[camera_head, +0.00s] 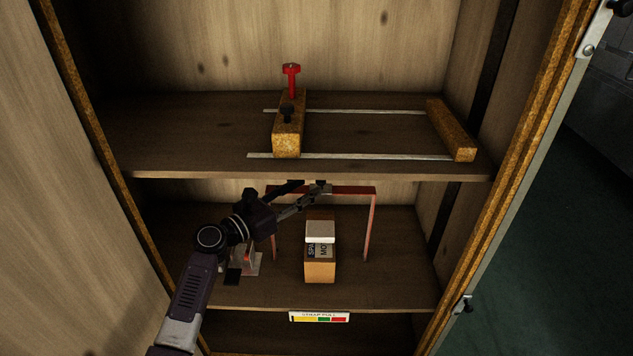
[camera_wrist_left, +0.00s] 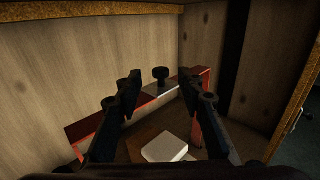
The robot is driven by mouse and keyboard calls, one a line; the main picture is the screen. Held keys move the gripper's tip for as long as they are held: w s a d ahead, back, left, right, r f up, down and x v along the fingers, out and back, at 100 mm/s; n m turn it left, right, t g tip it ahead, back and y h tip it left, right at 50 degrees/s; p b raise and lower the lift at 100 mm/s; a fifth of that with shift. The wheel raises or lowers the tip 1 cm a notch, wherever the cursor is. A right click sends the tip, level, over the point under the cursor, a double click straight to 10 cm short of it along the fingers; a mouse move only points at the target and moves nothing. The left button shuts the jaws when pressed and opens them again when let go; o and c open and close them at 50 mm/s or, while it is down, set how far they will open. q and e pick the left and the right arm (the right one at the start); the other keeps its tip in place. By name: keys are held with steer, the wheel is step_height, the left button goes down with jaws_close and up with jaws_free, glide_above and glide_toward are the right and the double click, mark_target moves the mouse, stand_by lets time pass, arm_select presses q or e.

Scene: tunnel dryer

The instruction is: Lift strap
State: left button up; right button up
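The strap appears to be the red arch (camera_head: 371,225) on the lower shelf, with a top bar and two legs. In the left wrist view the red bar (camera_wrist_left: 90,124) carries a black knob (camera_wrist_left: 160,75) and a pale section near its middle. My left gripper (camera_head: 312,187) reaches in from the left at the height of the bar. In the wrist view its two fingers (camera_wrist_left: 160,78) are apart, with the knob showing between and beyond them. I cannot tell whether they touch anything. My right gripper is not in view.
Under the arch stands a brown block (camera_head: 320,271) with a white top (camera_head: 320,231). The upper shelf (camera_head: 200,125) is close above my gripper and holds a block with a red handle (camera_head: 291,75), rails and another block (camera_head: 450,130). A colour-marked label (camera_head: 319,317) is on the lower shelf's front.

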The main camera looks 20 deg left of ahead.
arm_select(q)
steer(key=v, duration=0.6)
stand_by(0.3)
